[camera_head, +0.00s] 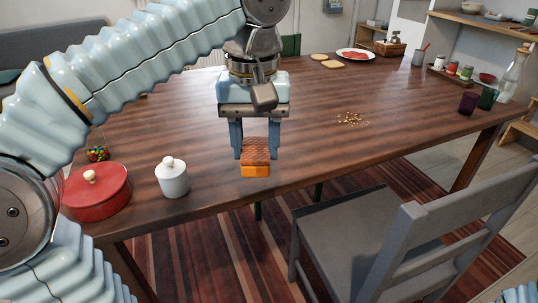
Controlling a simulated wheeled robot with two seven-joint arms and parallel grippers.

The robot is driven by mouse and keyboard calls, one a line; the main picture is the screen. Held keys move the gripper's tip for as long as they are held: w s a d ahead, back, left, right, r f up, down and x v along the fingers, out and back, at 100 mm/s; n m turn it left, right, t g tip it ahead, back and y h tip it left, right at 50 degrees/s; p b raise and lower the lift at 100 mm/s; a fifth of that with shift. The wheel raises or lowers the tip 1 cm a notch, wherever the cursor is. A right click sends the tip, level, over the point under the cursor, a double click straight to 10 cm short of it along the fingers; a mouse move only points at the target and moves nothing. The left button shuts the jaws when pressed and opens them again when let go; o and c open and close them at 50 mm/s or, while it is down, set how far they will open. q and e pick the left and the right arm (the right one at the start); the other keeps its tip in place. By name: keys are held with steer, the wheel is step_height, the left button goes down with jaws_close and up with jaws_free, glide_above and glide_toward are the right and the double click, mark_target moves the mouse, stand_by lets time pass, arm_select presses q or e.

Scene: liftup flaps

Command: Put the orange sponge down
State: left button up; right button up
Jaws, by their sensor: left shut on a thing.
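The orange sponge (256,169) has a brown upper layer and a bright orange lower layer. My left gripper (256,154) points down and is shut on the sponge, one finger on each side of it. The sponge appears over the near edge of the wooden table (320,128); I cannot tell whether it touches the tabletop. My right gripper is not in view; only a small piece of that arm may show at the bottom right corner.
A white lidded jar (172,180) and a red lidded pot (97,191) stand left of the sponge. Crumbs (352,119) lie to the right. A grey chair (370,235) stands at the near side. Dark cups (468,103) stand at the right end. The table's middle is mostly clear.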

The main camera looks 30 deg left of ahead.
arm_select(q)
steer(key=w+a+f, duration=0.2)
steer(key=w, duration=0.1)
steer(key=w+a+f, duration=0.2)
steer(key=w+f, duration=0.1)
steer(key=w, duration=0.1)
steer(key=w+a+f, duration=0.2)
steer(key=w+f, duration=0.1)
steer(key=w, duration=0.1)
steer(key=shift+w+a+f, duration=0.15)
steer(key=f, duration=0.2)
steer(key=w+f, duration=0.1)
steer(key=f, duration=0.1)
steer(key=shift+a, duration=0.35)
steer(key=shift+f, duration=0.3)
steer(key=shift+f, duration=0.1)
steer(key=o, duration=0.9)
steer(key=shift+o, duration=0.2)
